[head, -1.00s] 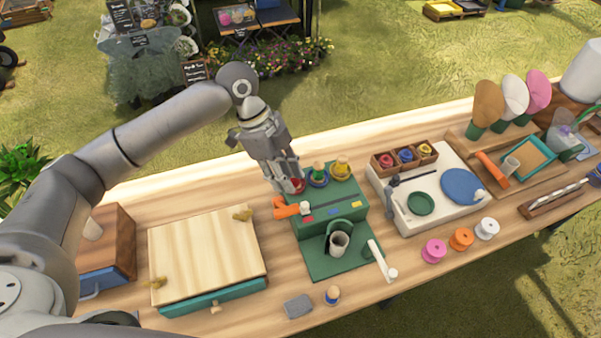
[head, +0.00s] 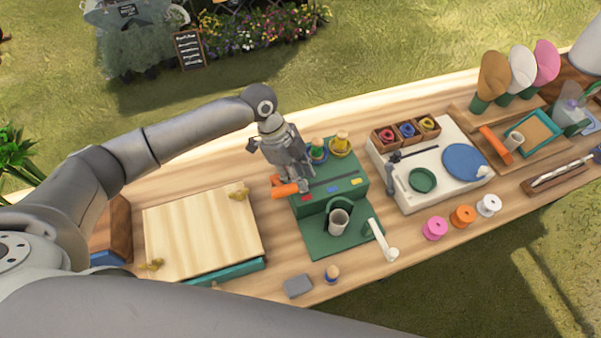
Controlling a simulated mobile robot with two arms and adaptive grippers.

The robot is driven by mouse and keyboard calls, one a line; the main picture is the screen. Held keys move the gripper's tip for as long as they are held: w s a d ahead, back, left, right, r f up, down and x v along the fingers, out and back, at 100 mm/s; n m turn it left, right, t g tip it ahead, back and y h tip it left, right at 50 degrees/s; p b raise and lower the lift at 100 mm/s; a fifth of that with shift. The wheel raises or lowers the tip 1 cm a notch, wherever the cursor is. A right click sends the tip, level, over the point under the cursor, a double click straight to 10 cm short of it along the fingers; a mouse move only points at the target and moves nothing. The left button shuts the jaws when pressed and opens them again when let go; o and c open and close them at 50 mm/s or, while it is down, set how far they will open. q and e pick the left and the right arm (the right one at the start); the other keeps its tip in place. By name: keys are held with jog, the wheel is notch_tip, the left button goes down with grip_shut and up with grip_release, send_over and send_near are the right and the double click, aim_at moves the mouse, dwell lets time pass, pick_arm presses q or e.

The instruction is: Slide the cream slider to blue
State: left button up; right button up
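The green box (head: 345,193) stands mid-table, with a dark slot along its top and red, blue (head: 332,189) and yellow marks on its front edge. The cream slider cannot be made out; my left gripper covers the slot's left end. My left gripper (head: 303,186) points down at that end, near the red mark (head: 306,198) and left of the blue one. Its fingertips are small and close to the box, so whether they are open or touching anything cannot be told. My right gripper is out of view.
An orange handle (head: 285,189) sticks out left of the box. Green and yellow knobs (head: 340,145) stand behind it. A grey cup (head: 339,221) and a white crank (head: 381,240) are in front. A wooden board (head: 200,232) lies left, a white unit (head: 440,205) right.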

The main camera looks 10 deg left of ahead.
pick_arm(q)
jog(key=shift+s+d+f, duration=0.1)
jog(key=shift+d+f, duration=0.1)
jog(key=shift+f, duration=0.25)
grip_shut()
jog(key=shift+d, duration=0.1)
